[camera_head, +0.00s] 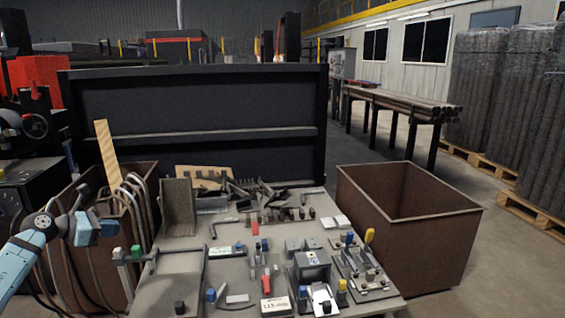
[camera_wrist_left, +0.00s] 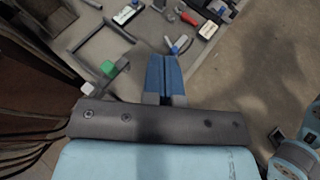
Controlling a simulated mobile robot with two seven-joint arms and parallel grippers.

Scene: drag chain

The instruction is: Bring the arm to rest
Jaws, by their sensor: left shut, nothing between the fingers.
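My left arm comes in from the left in the head view. My left gripper (camera_head: 108,228) is at the left edge of the work table (camera_head: 180,262), over the side where a brown bin stands. In the left wrist view the two blue fingers of this gripper (camera_wrist_left: 164,75) lie together, with nothing between them. The fingers point toward the table top, where small tools and parts lie beyond the tips. My right gripper is not in view.
A brown bin (camera_head: 105,262) with curved hoses and a wooden board stands left of the table. A second brown bin (camera_head: 430,220) stands right. Tools and parts crowd the table top. A dark panel (camera_head: 200,110) rises behind it. Open floor (camera_head: 510,270) shows at the right.

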